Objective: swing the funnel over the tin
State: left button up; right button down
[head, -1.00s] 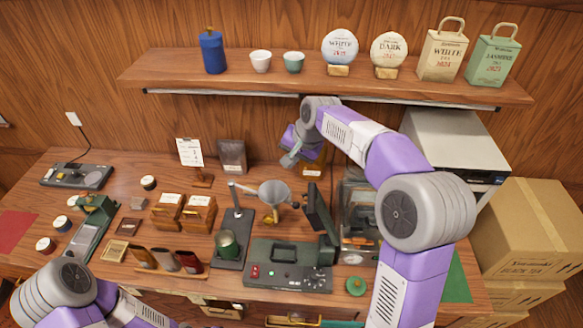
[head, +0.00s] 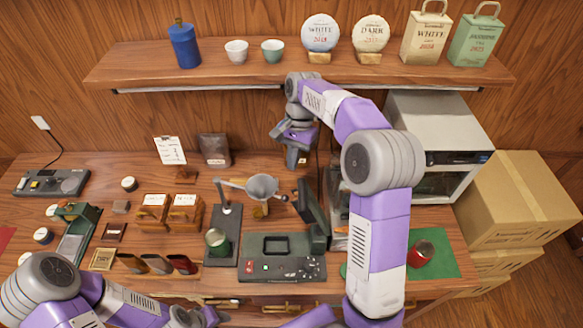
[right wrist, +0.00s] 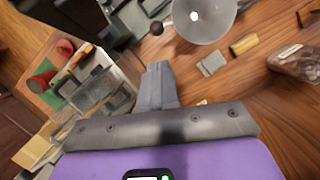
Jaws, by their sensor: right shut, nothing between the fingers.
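The grey metal funnel (head: 262,187) hangs on a swing arm from a dark stand and has a small dark knob at its right. In the right wrist view the funnel (right wrist: 203,22) is at the top with the knob (right wrist: 157,28) beside it. The green tin (head: 217,243) stands upright on the stand's base, in front and left of the funnel, which is not over it. My right gripper (head: 292,162) is shut and empty, pointing down behind and right of the funnel, apart from it. My left gripper (head: 192,318) is partly cut off at the bottom edge; its fingers are unclear.
A dark press with a raised lid (head: 312,208) stands right of the funnel. A red canister (head: 422,253) lies on a green mat (head: 440,262). Wooden boxes (head: 183,213) stand left of the stand. The shelf (head: 300,75) runs above the bench.

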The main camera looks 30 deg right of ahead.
aim_at(286, 199)
jog(key=x, duration=0.8)
jog(key=shift+f, duration=0.3)
jog(key=shift+s+a+m+b, duration=0.55)
jog(key=shift+s+a+m, duration=0.15)
jog(key=shift+s+a, duration=0.45)
jog(key=shift+d, duration=0.15)
jog(key=shift+r, duration=0.1)
jog(key=p+v, duration=0.9)
jog(key=v, duration=0.1)
jog(key=shift+s+d, duration=0.1)
